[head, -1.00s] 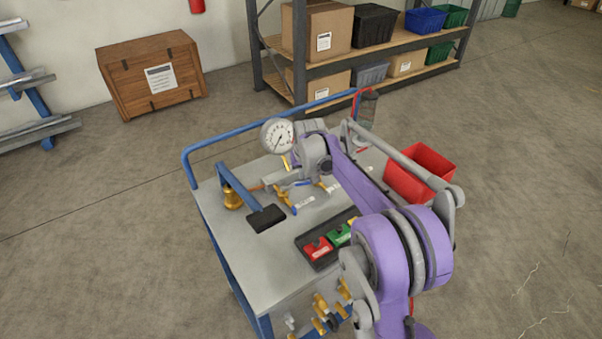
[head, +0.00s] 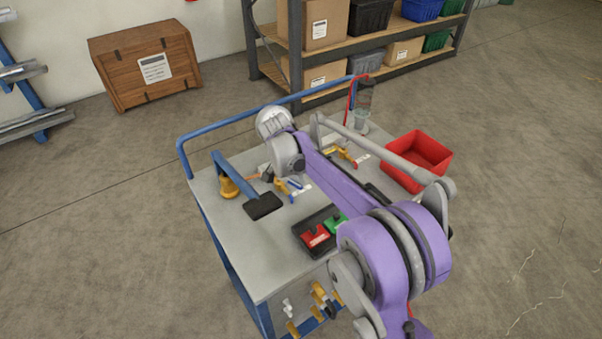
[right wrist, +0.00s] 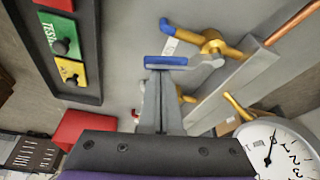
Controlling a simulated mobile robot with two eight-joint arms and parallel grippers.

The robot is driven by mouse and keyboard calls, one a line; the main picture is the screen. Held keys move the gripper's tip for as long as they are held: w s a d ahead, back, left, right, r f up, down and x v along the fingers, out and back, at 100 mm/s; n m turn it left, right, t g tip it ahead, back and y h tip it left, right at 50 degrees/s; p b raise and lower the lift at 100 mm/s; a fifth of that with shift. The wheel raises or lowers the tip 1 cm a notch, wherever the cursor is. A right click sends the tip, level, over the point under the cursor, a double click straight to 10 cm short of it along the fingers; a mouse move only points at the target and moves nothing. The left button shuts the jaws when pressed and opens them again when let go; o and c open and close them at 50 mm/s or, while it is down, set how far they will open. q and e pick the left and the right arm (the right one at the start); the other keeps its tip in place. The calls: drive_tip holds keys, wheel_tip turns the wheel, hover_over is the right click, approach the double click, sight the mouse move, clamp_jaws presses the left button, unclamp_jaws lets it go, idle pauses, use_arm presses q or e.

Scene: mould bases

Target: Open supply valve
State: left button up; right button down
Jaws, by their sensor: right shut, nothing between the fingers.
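Brass valves with blue-ended levers stand on the cart top; one (head: 281,186) shows left of my right arm in the head view. In the right wrist view, my right gripper (right wrist: 160,76) is shut and empty. Its fingertips are close to a blue lever (right wrist: 166,62) with a grey end; I cannot tell whether they touch. I cannot read which valve is the supply. In the head view my right gripper (head: 267,171) is partly hidden. My left gripper is not in view.
A pressure gauge (right wrist: 276,148) stands close to my right gripper, beside a grey manifold bar (right wrist: 240,82). A dark tray (head: 306,244) with red and green blocks lies in front. A red bin (head: 421,153) is at the right. A blue bar with a black block (head: 262,206) is left.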

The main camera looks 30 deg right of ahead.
drive_tip(key=shift+s+a, duration=0.4)
drive_tip(key=shift+a, duration=0.45)
idle(0.3)
drive_tip(key=shift+d, duration=0.35)
drive_tip(key=d, duration=0.2)
drive_tip(key=shift+w+d, duration=0.1)
drive_tip(key=shift+d, duration=0.3)
drive_tip(key=v, duration=0.5)
drive_tip(key=w+v, duration=0.1)
drive_tip(key=v, duration=0.2)
drive_tip(key=shift+s+r, duration=0.1)
drive_tip(key=shift+r, duration=0.2)
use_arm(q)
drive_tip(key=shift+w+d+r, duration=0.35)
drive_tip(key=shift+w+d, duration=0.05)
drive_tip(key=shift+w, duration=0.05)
use_arm(e)
drive_tip(key=shift+a+r, duration=0.15)
drive_tip(key=shift+r, duration=0.5)
